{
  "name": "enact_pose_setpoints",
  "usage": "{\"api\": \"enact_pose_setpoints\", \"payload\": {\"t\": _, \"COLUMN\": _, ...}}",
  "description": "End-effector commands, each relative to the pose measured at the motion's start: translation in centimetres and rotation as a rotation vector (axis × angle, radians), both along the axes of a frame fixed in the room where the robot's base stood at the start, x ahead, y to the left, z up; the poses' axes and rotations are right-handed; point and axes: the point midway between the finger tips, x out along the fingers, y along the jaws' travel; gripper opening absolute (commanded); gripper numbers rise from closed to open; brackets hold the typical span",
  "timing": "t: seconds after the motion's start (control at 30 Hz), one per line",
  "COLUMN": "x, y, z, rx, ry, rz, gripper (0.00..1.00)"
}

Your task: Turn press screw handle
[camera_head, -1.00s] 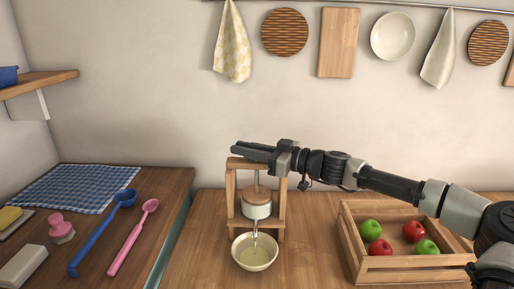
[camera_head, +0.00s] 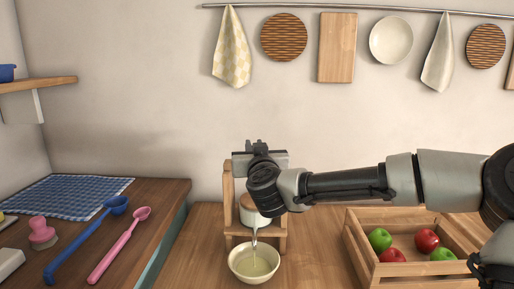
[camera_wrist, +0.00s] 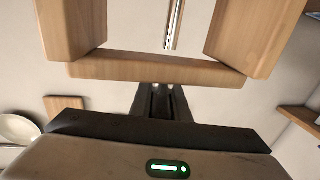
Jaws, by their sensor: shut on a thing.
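The wooden press (camera_head: 228,188) stands on the counter, with a white pot (camera_head: 246,217) inside its frame and a stream running from it into a cream bowl (camera_head: 242,270). My gripper (camera_head: 259,155) is at the top of the press, seen nearly end-on. The screw handle is hidden by the gripper; the jaws are shut on it. In the wrist view the fingers (camera_wrist: 160,103) meet the far side of the press's crossbar (camera_wrist: 155,70). The metal screw rod (camera_wrist: 174,25) shows between the two wooden posts.
A wooden crate (camera_head: 360,246) with red and green apples stands right of the press, under my arm. On the left counter lie a blue ladle (camera_head: 85,240), a pink ladle (camera_head: 118,245) and a checked cloth (camera_head: 70,194). A rail with hanging items is on the wall above.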

Motion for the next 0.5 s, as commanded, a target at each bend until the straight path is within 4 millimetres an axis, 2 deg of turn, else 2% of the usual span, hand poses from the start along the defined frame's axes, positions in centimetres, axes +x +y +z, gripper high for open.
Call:
{"api": "enact_pose_setpoints", "payload": {"t": 0.03, "x": -0.19, "y": 0.4, "z": 0.44, "rx": -0.01, "ry": -0.006, "rz": -0.054, "gripper": 0.0}}
{"api": "enact_pose_setpoints", "payload": {"t": 0.07, "x": -0.01, "y": -0.08, "z": 0.02, "rx": -0.003, "ry": 0.0, "rz": -0.063, "gripper": 0.19}}
{"api": "enact_pose_setpoints", "payload": {"t": 0.17, "x": 0.06, "y": -0.2, "z": -0.1, "rx": 0.002, "ry": 0.003, "rz": -0.057, "gripper": 0.36}}
{"api": "enact_pose_setpoints", "payload": {"t": 0.5, "x": 0.06, "y": -0.22, "z": -0.07, "rx": 0.001, "ry": 0.003, "rz": -0.056, "gripper": 0.36}}
